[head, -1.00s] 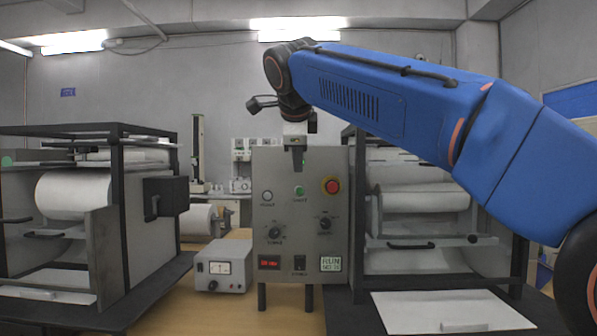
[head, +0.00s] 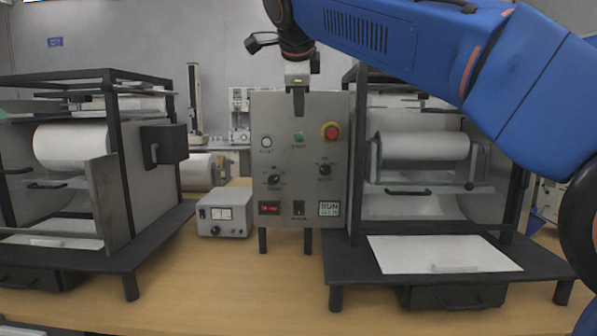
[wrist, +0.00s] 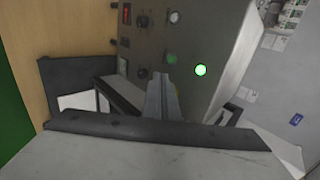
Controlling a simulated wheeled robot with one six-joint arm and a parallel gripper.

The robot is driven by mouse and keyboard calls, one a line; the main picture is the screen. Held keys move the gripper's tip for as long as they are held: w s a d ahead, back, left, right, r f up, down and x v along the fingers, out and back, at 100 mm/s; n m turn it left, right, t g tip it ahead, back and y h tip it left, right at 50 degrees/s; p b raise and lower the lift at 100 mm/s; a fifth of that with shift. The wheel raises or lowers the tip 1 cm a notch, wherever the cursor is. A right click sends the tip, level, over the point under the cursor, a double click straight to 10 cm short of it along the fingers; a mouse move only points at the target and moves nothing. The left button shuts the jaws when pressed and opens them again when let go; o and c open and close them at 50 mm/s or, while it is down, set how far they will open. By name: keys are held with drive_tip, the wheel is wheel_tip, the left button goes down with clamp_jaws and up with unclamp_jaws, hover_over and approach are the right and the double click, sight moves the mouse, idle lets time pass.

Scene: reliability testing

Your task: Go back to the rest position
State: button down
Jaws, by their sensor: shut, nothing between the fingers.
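My gripper (head: 298,105) hangs from my blue arm and points down in front of the upper part of the grey control panel (head: 262,215). Its fingers are together with nothing between them. In the wrist view the gripper (wrist: 163,82) shows in front of the panel (wrist: 205,25), near a lit green button (wrist: 200,70). I cannot tell whether the fingertips touch the panel.
A black-framed roller machine (head: 125,255) stands at left and another (head: 345,262) at right, partly behind my arm. A small grey meter box (head: 223,214) sits left of the panel. The wooden table (head: 230,290) is clear in front.

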drive_tip(key=s+d+f+n+g, duration=0.1)
drive_tip(key=s+d+f+n, duration=0.45)
drive_tip(key=d+f, duration=0.4)
drive_tip(key=s+d+f+n+g, duration=0.1)
drive_tip(key=s+d+f+n, duration=0.3)
drive_tip(key=s+d+f, duration=0.45)
drive_tip(key=s+d+f+n+g, duration=0.1)
drive_tip(key=s+d+f+n, duration=0.2)
drive_tip(key=s+f, duration=0.3)
drive_tip(key=s+d+f+n, duration=0.2)
drive_tip(key=s+d+f, duration=0.2)
drive_tip(key=f, duration=1)
drive_tip(key=s+d+f+n+g, duration=0.1)
drive_tip(key=s+d+f+n, duration=0.2)
drive_tip(key=s+f, duration=0.7)
drive_tip(key=shift+s+d+n+g, duration=0.2)
drive_tip(key=shift+d+n+g, duration=0.15)
drive_tip(key=shift+d, duration=0.2)
